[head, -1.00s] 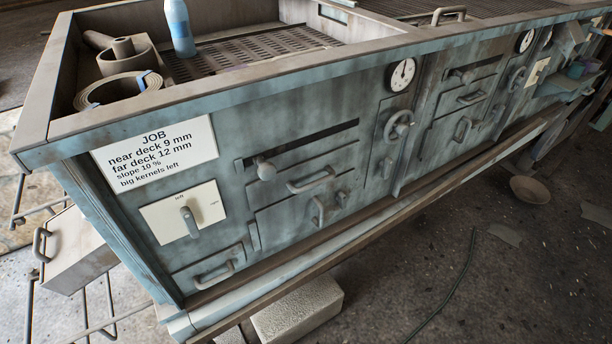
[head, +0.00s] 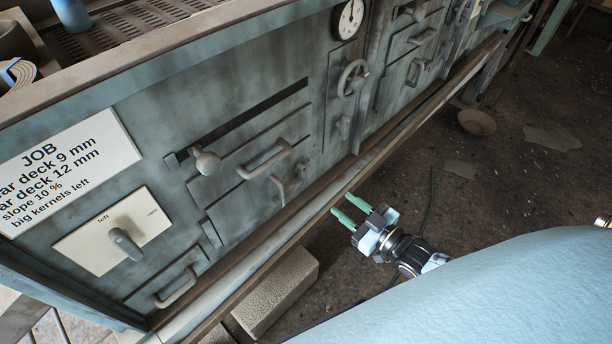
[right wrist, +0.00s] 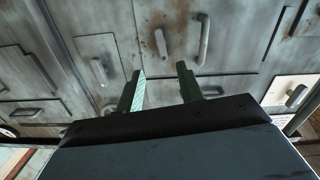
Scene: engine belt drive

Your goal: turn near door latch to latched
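The blue-grey machine front fills the head view. Its near door carries a long bar handle (head: 265,160). My right gripper (head: 343,204) is open and empty in front of the machine's lower rail, apart from the door. In the right wrist view its green fingers (right wrist: 160,72) are spread, with panel handles (right wrist: 203,42) beyond. My left gripper is not in view.
A grey slide knob (head: 205,161) sits left above the door; a handwheel (head: 353,78) and gauge (head: 348,18) are to the right. A left/right selector plate (head: 85,245) is at lower left. The lower rail (head: 290,232) runs along the front. A pale block (head: 275,290) lies below.

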